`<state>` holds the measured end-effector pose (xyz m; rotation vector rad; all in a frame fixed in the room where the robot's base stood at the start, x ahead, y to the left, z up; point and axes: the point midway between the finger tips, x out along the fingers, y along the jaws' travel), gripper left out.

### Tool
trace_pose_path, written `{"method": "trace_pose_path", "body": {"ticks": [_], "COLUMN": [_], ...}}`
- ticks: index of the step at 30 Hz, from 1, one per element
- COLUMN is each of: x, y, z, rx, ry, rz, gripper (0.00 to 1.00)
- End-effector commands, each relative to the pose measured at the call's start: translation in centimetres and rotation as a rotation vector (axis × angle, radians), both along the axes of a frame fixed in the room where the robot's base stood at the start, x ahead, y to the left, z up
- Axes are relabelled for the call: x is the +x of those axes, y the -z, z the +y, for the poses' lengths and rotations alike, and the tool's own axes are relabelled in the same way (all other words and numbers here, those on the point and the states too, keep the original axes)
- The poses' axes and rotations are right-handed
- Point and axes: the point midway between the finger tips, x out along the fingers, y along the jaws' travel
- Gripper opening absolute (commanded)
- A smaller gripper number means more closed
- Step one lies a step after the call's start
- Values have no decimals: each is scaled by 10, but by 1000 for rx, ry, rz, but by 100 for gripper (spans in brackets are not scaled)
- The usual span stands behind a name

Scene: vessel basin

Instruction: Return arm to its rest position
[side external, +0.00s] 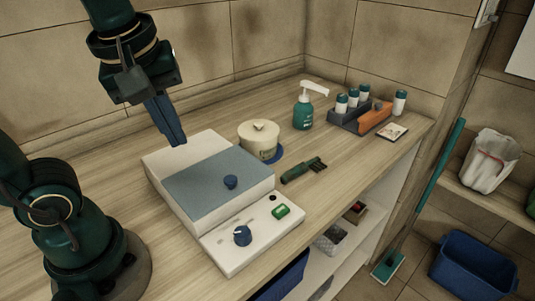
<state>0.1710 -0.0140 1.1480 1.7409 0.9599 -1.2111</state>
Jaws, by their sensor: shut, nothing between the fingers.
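My gripper (177,142) is shut and empty. It hangs above the back left corner of a white device with a blue-grey top panel (205,186). The fingers point down and appear apart from the device, though the exact height is hard to tell. The device's lower white front has another blue knob (242,236) and a green button (281,211).
A lidded cream pot (259,140), a green-handled brush (303,170), a green pump bottle (303,112) and a rack (358,116) with several small bottles stand on the wooden counter. The tiled wall rises behind. A blue bin (472,268) and a teal-handled mop (425,200) are at right.

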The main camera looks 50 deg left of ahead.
Motion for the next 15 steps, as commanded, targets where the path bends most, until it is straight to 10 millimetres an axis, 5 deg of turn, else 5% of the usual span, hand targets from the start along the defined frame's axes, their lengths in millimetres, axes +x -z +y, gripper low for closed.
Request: {"method": "trace_pose_path", "body": {"ticks": [9, 15], "x": [-20, -17], "y": [33, 44], "z": [-20, -27], "rx": [155, 259], "ry": [732, 1028], "rz": [-108, -116], "gripper": [0, 0]}}
